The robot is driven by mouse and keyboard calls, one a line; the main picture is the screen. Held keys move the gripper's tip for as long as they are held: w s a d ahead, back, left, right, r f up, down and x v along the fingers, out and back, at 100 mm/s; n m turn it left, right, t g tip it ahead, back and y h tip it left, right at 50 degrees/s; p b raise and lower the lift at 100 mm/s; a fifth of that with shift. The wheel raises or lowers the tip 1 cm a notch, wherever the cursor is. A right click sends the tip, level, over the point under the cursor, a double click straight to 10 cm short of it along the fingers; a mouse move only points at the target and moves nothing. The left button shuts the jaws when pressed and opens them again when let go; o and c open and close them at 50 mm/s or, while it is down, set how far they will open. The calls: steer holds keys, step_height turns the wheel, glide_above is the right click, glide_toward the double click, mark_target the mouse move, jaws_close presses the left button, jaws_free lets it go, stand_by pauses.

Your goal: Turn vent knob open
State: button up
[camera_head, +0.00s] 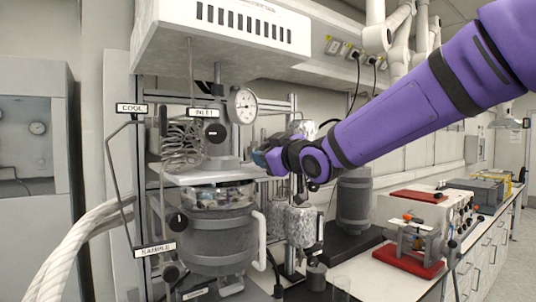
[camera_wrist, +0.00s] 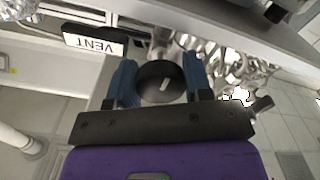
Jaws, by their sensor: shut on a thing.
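The vent knob (camera_wrist: 158,88) is round and black with a short white mark, slightly tilted in the wrist view. It sits between the two blue fingers of my gripper (camera_wrist: 160,70), which is shut on it from both sides. The VENT label (camera_wrist: 93,42) shows upside down beside it, at upper left. In the head view my gripper (camera_head: 264,158) is at the right edge of the reactor's top plate, at the end of my purple arm. The vent knob and its label are hidden there.
The reactor vessel (camera_head: 213,241) stands below, with a pressure gauge (camera_head: 242,106) above. Labels read COOL (camera_head: 132,108), INLET (camera_head: 205,113) and SAMPLE (camera_head: 154,249). An overhead housing (camera_head: 225,30) hangs above. Red-based equipment (camera_head: 408,262) stands on the bench at right.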

stand_by(0.4)
steer(key=o, duration=0.6)
steer(key=shift+o, duration=0.2)
steer(key=v, duration=1.1)
steer(key=shift+w, duration=0.1)
